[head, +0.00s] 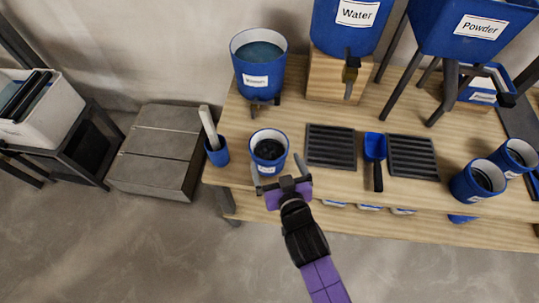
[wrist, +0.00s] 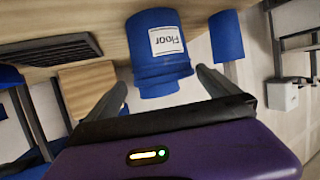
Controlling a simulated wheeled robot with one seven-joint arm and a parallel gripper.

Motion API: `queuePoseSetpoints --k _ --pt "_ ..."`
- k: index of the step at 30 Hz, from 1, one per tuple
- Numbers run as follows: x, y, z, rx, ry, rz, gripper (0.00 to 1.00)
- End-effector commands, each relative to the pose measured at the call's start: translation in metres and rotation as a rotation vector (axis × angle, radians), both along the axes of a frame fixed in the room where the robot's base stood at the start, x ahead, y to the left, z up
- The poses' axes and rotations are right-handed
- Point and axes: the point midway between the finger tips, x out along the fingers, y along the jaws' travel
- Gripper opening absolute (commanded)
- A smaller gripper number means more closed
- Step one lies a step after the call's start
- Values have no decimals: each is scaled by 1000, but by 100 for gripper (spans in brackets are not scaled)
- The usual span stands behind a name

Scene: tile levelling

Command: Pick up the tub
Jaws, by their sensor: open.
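A blue tub (head: 269,158) with a pale rim, a white label and dark contents stands upright near the front edge of the bench. In the wrist view the tub (wrist: 160,65) shows the label "Floor". My gripper (head: 279,173) is open at the tub's near side, with one finger towards each side of it. In the wrist view my gripper (wrist: 163,80) has its fingertips left and right of the tub's lower part, with gaps visible. I cannot tell how far the tub reaches between the fingers.
A small blue cup (head: 217,155) with a pale tool stands to the left. A larger blue bucket (head: 258,78) is behind. A dark slotted tray (head: 331,148) and a blue scoop (head: 375,150) lie right. Two similar tubs, one nearer (head: 475,184), stand far right.

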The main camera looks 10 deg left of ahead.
Motion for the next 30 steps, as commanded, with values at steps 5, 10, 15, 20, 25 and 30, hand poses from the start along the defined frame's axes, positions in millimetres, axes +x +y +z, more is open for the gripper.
queuePoseSetpoints --k 5,10,15,20,25,30 --pt "16 8 -4 0 0 1 100" --pt "29 13 -11 0 0 1 100" --pt "47 23 -21 2 1 2 100" --pt "63 28 -28 1 -1 1 100" --pt "68 30 -30 -1 0 1 100" --pt "68 30 -30 0 0 1 98"
